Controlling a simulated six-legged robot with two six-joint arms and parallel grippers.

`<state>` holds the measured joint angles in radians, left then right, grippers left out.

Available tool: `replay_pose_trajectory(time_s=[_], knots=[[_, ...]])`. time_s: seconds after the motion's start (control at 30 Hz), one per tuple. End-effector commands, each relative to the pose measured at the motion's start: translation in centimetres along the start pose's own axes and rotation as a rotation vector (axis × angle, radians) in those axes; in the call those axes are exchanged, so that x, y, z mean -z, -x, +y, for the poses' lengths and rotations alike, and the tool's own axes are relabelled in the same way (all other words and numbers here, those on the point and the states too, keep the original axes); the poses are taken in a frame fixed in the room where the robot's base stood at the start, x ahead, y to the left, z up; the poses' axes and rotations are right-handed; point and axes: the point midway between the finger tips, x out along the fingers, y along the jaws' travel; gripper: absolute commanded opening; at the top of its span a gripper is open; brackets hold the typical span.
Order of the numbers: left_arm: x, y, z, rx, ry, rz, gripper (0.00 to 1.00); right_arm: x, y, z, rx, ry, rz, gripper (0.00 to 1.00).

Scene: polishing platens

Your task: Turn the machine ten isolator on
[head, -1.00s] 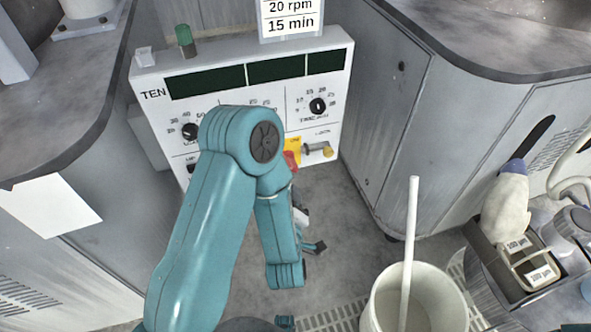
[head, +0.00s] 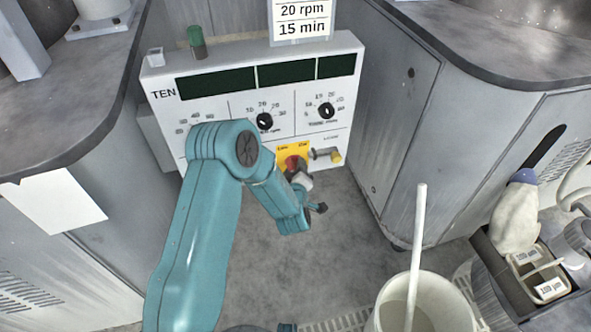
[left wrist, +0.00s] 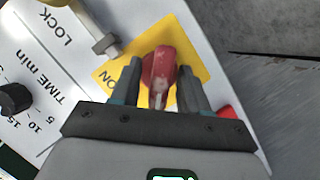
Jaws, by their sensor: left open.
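The machine ten panel (head: 160,117) is white and marked TEN. Its isolator is a red handle (head: 291,162) on a yellow plate (head: 301,149), low on the panel. In the left wrist view the red handle (left wrist: 160,66) stands between the two fingers of my left gripper (left wrist: 160,78), which is open around it. The word ON shows on the yellow plate (left wrist: 187,42) beside the handle. In the head view my left gripper (head: 298,176) is at the isolator, partly covering it. Whether the fingers touch the handle I cannot tell. My right gripper is out of view.
A lock with a brass end (head: 335,157) sits just right of the isolator. Dials (head: 326,111) line the panel above. Grey cabinets flank the panel. A white bucket (head: 425,300) with a stick stands front right.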

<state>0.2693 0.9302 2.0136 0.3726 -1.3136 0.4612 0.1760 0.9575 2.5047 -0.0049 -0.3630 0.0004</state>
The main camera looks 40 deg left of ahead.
Motion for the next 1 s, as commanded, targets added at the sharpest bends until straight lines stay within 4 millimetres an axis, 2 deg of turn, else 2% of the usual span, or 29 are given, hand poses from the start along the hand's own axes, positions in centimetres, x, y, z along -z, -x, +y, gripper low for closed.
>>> replay_pose_trajectory(time_s=[0.3,0.33,0.4,0.47,0.77,1.0], knots=[[-0.03,-0.43,-0.03,0.001,0.000,-0.001,0.45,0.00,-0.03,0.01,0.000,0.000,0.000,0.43],[-0.03,-0.42,-0.03,0.001,0.000,-0.001,0.41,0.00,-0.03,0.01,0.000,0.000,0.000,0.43],[-0.03,-0.41,-0.03,0.001,0.000,-0.001,0.19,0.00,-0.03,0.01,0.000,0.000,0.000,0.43],[-0.03,-0.41,-0.03,0.001,0.000,-0.001,0.00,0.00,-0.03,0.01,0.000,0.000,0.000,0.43],[-0.02,-0.39,0.01,0.007,-0.016,-0.001,0.00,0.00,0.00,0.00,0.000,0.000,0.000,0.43],[0.01,-0.39,0.11,0.049,-0.115,0.000,0.00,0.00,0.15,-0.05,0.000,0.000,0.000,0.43]])
